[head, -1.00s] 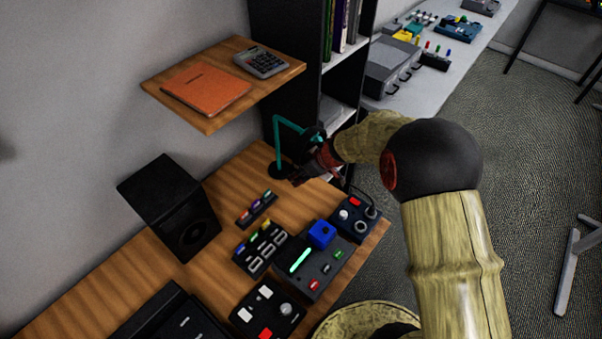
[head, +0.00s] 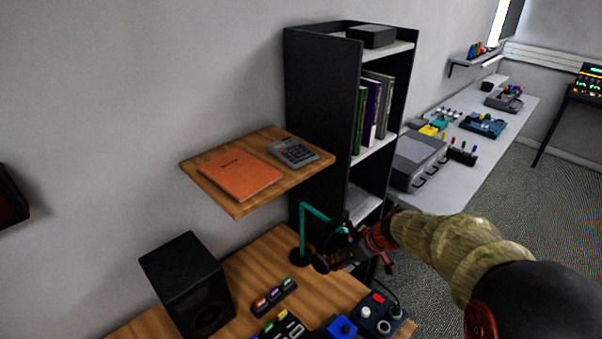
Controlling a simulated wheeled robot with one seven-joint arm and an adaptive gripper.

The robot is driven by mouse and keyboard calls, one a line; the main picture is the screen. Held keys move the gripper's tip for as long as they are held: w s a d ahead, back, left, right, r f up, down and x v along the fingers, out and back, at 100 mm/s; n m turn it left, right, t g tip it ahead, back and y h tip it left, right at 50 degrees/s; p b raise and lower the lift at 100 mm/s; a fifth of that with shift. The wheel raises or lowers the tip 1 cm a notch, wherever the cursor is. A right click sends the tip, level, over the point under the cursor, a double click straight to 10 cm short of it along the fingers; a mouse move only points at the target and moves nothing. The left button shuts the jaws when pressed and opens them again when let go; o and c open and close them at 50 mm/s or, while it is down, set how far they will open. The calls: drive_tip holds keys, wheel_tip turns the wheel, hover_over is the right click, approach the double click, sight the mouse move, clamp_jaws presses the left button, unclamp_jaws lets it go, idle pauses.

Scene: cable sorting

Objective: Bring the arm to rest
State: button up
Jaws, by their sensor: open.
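My gripper (head: 328,262) is red and black and hangs over the far end of the wooden desk (head: 262,258), close to a teal stand (head: 303,228) with a dark round base. It is open, and I see nothing held in it. My arm comes in from the lower right. I cannot tell whether the gripper touches the stand, since it overlaps it in the head view.
A black speaker (head: 187,283) and several control boxes, one with a blue block (head: 342,327), stand on the desk. A wooden shelf (head: 215,196) holds an orange notebook and calculator. A black bookcase (head: 322,110) and a grey bench (head: 480,150) lie beyond.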

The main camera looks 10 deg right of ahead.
drive_tip(key=s+r+m+g+h, duration=0.1)
drive_tip(key=s+r+m+g, duration=0.1)
drive_tip(key=s+m, duration=0.35)
drive_tip(key=s+r+m+g, duration=0.1)
drive_tip(key=s+r+m, duration=0.1)
drive_tip(key=s, duration=0.7)
drive_tip(key=s+a+r+t+h, duration=0.1)
drive_tip(key=s+r+t+h, duration=0.1)
drive_tip(key=s+r, duration=1)
wheel_tip(320, 180, up, 3)
drive_tip(key=shift+s+a+r+t+h, duration=0.1)
drive_tip(key=shift+s+a+t+h, duration=0.25)
drive_tip(key=shift+t, duration=0.25)
drive_tip(key=shift+d, duration=0.1)
